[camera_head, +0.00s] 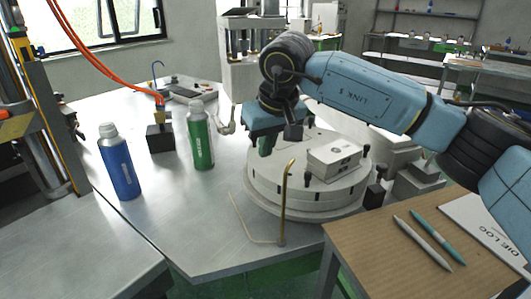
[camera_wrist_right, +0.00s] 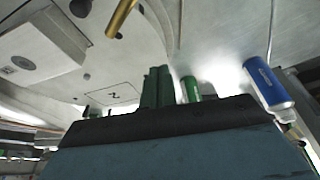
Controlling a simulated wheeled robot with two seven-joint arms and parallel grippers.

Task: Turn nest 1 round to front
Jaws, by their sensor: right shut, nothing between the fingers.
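The round turntable (camera_head: 262,190) is a pale two-layer disc on the metal table. A light grey block (camera_head: 334,158) sits on its right part, and dark pegs stand around the rim. I cannot read a nest number for certain, and cannot tell whether the fingers touch anything. My left gripper is out of view.
A green bottle (camera_head: 200,138) and a blue bottle (camera_head: 119,163) stand left of the turntable. A bent brass rod (camera_head: 285,200) rises in front of it. A brown desk (camera_head: 385,262) with pens is at front right. The table's front left is clear.

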